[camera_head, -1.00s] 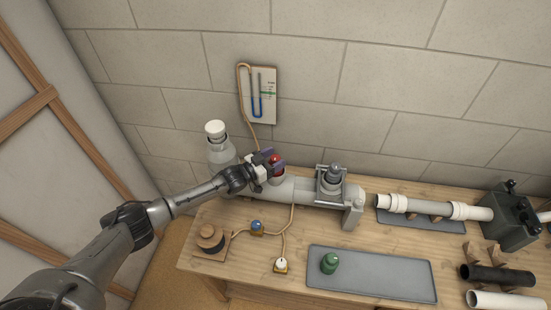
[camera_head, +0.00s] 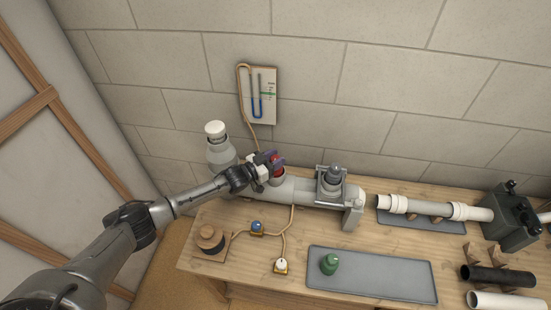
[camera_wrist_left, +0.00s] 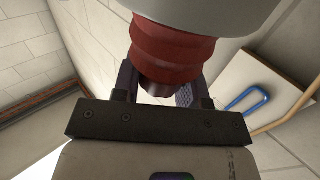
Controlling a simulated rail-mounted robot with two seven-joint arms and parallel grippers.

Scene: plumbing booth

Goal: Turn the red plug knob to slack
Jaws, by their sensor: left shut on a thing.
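The red plug knob (camera_head: 276,161) sits at the top of the grey pipe's upright branch, near the pipe's left end. It also shows large in the left wrist view (camera_wrist_left: 172,52), red and ribbed, beneath a grey rounded part. My left gripper (camera_head: 272,160) is at the knob, with its fingers on either side of it. In the left wrist view the gripper (camera_wrist_left: 165,85) is shut on the knob, with one dark finger at each side. The fingers partly hide the knob in the head view. My right gripper does not show.
A U-tube gauge (camera_head: 262,95) hangs on the wall behind. A white-capped grey pipe (camera_head: 220,150) stands left of the gripper. A clamped fitting (camera_head: 332,182) is to its right. A green plug (camera_head: 329,263) stands on the grey tray (camera_head: 385,275), whose right part is clear.

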